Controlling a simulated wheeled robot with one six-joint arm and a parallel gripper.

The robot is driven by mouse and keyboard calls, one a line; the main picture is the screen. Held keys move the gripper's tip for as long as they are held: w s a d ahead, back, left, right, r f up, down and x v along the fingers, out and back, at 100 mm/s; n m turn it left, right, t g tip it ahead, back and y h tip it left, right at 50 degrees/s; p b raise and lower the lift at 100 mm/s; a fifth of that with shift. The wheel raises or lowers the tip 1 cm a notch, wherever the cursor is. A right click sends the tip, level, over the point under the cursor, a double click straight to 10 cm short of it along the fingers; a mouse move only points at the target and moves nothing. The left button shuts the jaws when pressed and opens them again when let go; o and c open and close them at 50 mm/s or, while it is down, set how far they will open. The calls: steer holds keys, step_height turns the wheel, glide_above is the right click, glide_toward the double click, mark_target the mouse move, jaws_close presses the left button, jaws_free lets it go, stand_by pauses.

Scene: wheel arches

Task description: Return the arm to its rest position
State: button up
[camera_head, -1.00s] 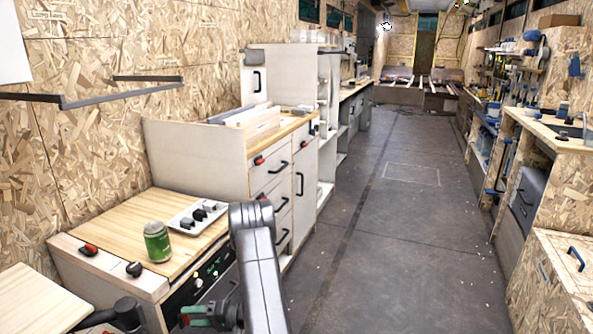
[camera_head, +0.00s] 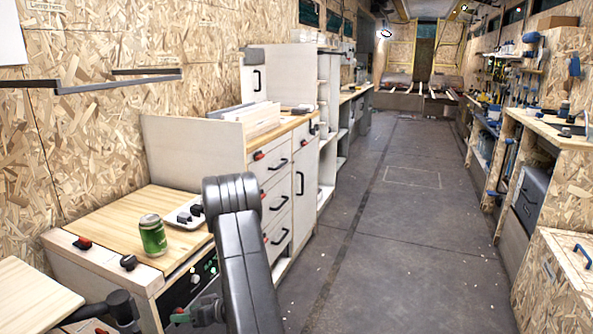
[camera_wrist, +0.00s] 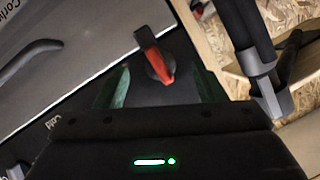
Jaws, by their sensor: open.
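My arm (camera_head: 250,260) stands bent in the lower middle of the head view, its dark elbow in front of the counter. My gripper (camera_head: 182,317) is low at the left of the arm, in front of the counter's dark control panel. In the wrist view my gripper (camera_wrist: 162,90) has its two green fingers spread apart with nothing held between them. A red and black knob (camera_wrist: 158,62) shows beyond the gap between the fingers.
A green can (camera_head: 152,236) stands upright on the wooden counter (camera_head: 165,205). A white tray (camera_head: 178,217) with dark items is partly hidden behind my arm. Drawers (camera_head: 275,185) stand beyond it. The floor (camera_head: 400,230) to the right is clear.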

steer(key=n+b, duration=0.1)
steer(key=b, duration=0.1)
steer(key=n+t+b, duration=0.1)
steer(key=b, duration=0.1)
steer(key=shift+s+a+n+t+h+b, duration=0.1)
steer(key=shift+s+n+t+h+b, duration=0.2)
steer(key=shift+n+h+b, duration=0.1)
steer(key=shift+r, duration=0.1)
steer(key=shift+r, duration=0.1)
